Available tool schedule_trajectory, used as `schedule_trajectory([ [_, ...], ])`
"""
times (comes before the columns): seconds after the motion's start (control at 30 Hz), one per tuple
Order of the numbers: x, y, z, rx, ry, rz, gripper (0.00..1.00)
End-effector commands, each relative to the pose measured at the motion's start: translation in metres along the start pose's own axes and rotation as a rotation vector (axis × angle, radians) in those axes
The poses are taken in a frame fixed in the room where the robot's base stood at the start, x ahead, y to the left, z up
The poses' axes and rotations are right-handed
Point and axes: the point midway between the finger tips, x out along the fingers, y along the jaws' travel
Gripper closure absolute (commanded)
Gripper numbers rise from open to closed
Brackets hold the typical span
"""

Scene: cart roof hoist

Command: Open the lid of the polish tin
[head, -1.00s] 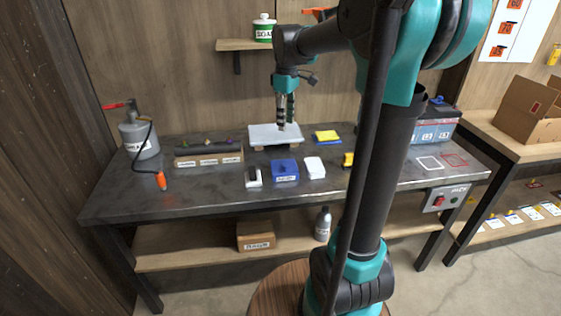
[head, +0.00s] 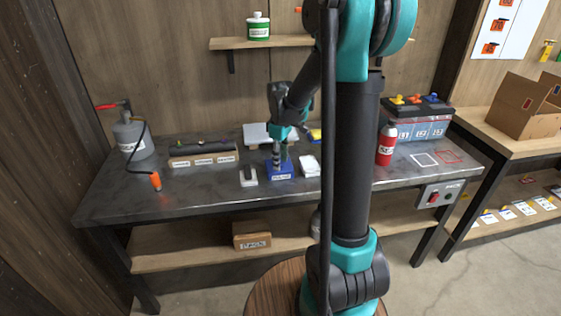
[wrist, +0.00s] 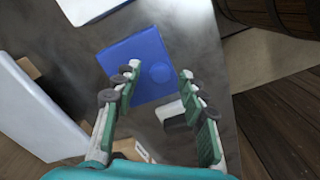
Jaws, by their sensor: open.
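A blue box-shaped tin with a white label (head: 289,172) stands near the middle of the bench; the label is too small to read surely, but I take it for the polish tin. The lid looks shut. My gripper (head: 277,164) points down over the tin. I cannot tell whether the fingertips touch the tin.
A small white-and-black holder (head: 248,177) stands left of the tin and a white block (head: 310,165) right of it. A red bottle (head: 386,147) and a battery (head: 422,130) stand right. The bench front is clear.

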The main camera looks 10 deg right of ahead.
Motion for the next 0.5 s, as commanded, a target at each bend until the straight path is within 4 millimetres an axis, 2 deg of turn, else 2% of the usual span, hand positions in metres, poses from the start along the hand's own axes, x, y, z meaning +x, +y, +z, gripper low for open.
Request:
schedule_trajectory([
  [0.13,0.0069,-0.0002,0.0002,0.000,0.000,0.000,0.58],
  [0.4,0.0077,-0.0003,0.0002,0.000,0.000,0.000,0.58],
  [0.5,0.0076,-0.0002,0.0002,0.000,0.000,0.000,0.70],
])
